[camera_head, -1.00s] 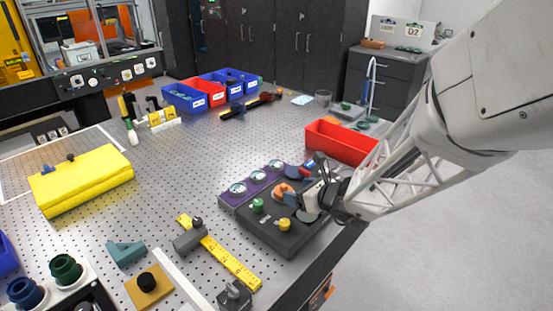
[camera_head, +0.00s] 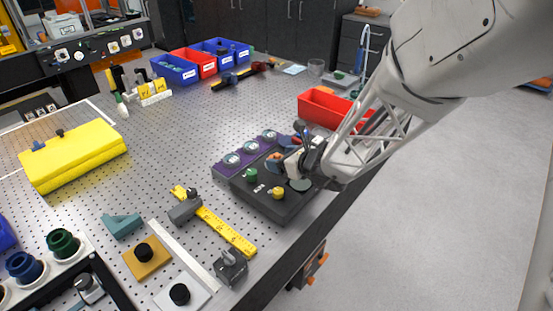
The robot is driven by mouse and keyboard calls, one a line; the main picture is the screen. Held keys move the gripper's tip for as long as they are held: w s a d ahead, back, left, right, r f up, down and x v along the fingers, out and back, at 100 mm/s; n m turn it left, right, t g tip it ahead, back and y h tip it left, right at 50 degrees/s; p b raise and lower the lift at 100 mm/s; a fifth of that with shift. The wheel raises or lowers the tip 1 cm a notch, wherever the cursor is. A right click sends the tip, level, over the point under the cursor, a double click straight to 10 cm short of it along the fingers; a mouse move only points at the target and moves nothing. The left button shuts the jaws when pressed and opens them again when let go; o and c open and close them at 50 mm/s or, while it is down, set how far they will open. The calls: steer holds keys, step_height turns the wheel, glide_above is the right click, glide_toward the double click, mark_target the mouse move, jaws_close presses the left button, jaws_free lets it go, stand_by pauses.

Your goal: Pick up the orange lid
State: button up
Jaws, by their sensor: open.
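The orange lid (camera_head: 272,164) sits on the dark tray (camera_head: 262,201) near the right edge of the perforated table, and part of it is hidden by my gripper. My gripper (camera_head: 284,158) is open, low over the tray and at the lid's right side. The fingertips are small and overlap the lid in the picture, so I cannot tell whether they touch it. A green knobbed lid (camera_head: 251,175) and a yellow knobbed lid (camera_head: 278,193) stand on the same tray, left of and below the orange one.
A purple strip with round dials (camera_head: 232,160) lies behind the tray. A red bin (camera_head: 322,107) stands behind my gripper. A yellow ruler (camera_head: 225,232) lies in front, with a grey clamp (camera_head: 231,265). The table's middle (camera_head: 165,145) is clear.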

steer(key=shift+c, duration=0.3)
steer(key=c, duration=0.7)
steer(key=shift+r, duration=0.1)
steer(key=shift+r, duration=0.7)
step_height(320, 180, up, 2)
steer(key=shift+r, duration=0.1)
steer(key=s+d+r, duration=0.1)
steer(key=s+d, duration=0.1)
steer(key=s, duration=1.3)
steer(key=shift+s+d, duration=0.35)
steer(key=shift+d, duration=0.05)
steer(key=shift+r, duration=0.1)
